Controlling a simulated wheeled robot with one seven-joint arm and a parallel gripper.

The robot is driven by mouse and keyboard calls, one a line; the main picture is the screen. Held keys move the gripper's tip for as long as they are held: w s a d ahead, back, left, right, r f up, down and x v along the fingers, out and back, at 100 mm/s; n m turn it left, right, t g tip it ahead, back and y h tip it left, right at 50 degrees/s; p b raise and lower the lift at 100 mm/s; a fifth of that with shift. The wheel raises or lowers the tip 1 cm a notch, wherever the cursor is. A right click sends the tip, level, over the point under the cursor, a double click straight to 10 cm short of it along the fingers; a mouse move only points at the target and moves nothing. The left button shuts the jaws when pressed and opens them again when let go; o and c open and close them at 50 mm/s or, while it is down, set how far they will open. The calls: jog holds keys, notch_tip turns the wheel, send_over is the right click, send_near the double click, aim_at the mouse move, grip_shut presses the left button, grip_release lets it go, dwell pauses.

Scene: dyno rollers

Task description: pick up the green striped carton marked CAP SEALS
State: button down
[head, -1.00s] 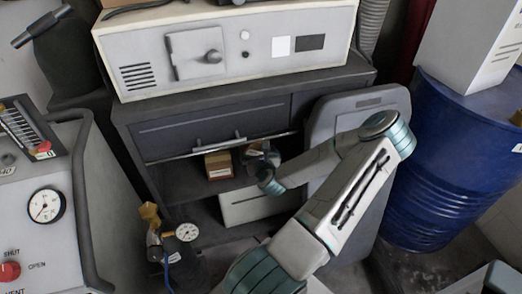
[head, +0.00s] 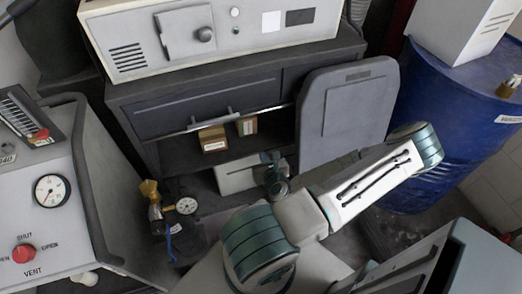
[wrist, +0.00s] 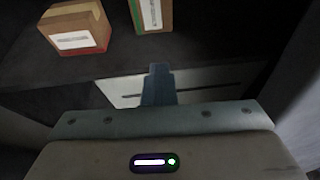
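The green striped carton (head: 247,126) stands on the open shelf under the bench, with a white label on its front. It also shows at the top edge of the wrist view (wrist: 150,14), where its top is cut off. My gripper (head: 268,158) is below and in front of it, apart from it, near the pale drawer or box under the shelf. In the wrist view the fingers (wrist: 158,80) show as one block at the middle of the palm, shut and empty, pointing toward the shelf's lower front.
A red striped brown carton (head: 213,138) stands just left of the green one. A grey panel (head: 345,115) stands right of the shelf opening. A gauge with brass fitting (head: 187,206) is at lower left, a blue drum (head: 450,130) at right.

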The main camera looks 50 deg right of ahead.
jog(key=shift+s+a, duration=0.25)
jog(key=shift+s, duration=0.05)
jog(key=shift+c, duration=2.2)
grip_release()
jog(key=shift+r, duration=0.15)
